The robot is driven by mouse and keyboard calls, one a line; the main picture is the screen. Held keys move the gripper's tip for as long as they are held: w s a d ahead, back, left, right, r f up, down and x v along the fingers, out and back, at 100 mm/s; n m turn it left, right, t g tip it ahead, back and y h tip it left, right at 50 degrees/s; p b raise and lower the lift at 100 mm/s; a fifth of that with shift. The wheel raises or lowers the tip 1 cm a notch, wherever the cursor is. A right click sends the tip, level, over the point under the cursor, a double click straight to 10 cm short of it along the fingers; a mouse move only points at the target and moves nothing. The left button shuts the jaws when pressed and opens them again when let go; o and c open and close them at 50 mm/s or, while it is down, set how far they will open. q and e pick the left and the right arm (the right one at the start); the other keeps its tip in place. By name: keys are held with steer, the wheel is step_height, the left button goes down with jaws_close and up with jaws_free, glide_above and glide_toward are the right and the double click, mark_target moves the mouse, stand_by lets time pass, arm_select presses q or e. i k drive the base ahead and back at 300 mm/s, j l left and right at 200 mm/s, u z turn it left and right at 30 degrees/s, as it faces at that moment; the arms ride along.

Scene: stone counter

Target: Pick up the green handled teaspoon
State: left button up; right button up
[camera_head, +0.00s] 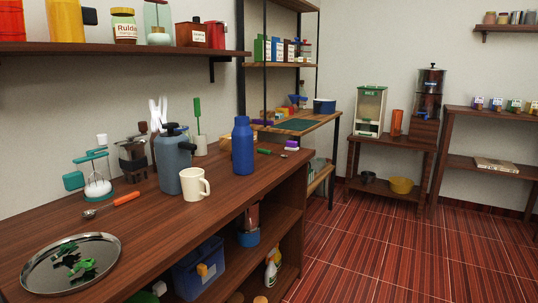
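A small utensil with a green handle (265,152) lies on the brown wooden counter (150,240), near its far right end. Its metal end points right, close to the counter edge; it looks like the green handled teaspoon. It lies to the right of a blue bottle (243,147). Neither of my grippers is in view.
A spoon with an orange handle (127,198) lies at the left. A cream mug (194,184) and a grey-blue jug (171,163) stand mid-counter. A round metal tray (108,254) holds green pieces. The counter's front right edge drops to open shelves.

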mark_target(263, 150)
steer(key=i+l+u, duration=0.25)
steer(key=l, duration=0.35)
steer(key=i+l+u, duration=0.25)
steer(key=i+l, duration=0.15)
steer(key=l, duration=0.25)
